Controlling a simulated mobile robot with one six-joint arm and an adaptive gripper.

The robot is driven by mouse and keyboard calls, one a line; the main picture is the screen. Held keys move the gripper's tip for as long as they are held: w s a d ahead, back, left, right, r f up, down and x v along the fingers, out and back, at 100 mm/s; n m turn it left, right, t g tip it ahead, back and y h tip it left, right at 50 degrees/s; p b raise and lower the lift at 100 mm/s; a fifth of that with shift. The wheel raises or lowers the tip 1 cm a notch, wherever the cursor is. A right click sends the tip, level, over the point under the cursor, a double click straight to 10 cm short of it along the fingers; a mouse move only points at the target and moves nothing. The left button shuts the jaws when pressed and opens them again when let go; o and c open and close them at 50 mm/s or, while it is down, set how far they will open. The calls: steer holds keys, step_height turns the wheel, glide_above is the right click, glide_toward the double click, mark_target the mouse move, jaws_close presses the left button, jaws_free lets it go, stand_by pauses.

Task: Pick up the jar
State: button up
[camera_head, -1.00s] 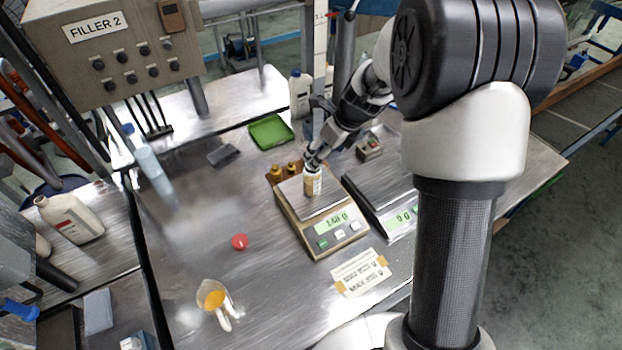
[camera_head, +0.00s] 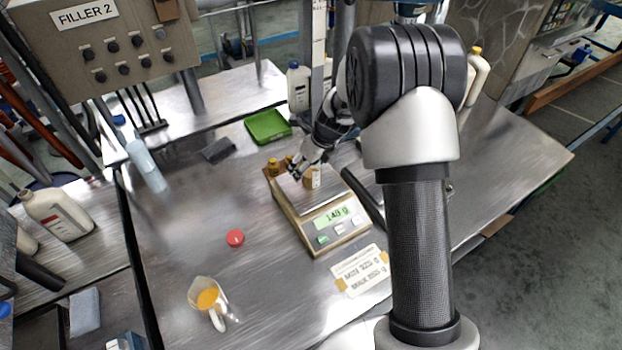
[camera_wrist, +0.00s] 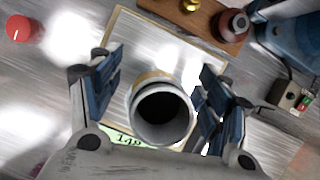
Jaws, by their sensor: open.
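The jar (camera_head: 313,178) is small, with a tan label, and stands upright on the pan of the lit scale (camera_head: 336,242). In the wrist view, the jar (camera_wrist: 162,112) shows from above as an open pale rim with a dark inside. My gripper (camera_head: 296,172) is close to the jar's upper left in the head view. In the wrist view, my gripper (camera_wrist: 160,88) has its fingers wide apart, one on each side of the jar, with visible gaps. The jar's contents are too dark to make out.
A wooden block with small brass weights (camera_head: 274,167) stands just behind the scale. A green tray (camera_head: 268,126) is behind. My arm covers the table right of the scale.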

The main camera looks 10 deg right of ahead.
steer(key=shift+c, duration=0.3)
steer(key=c, duration=1.2)
steer(key=shift+r, duration=0.2)
step_height(320, 180, up, 19)
steer(key=p, duration=0.7)
steer(key=shift+r, duration=0.2)
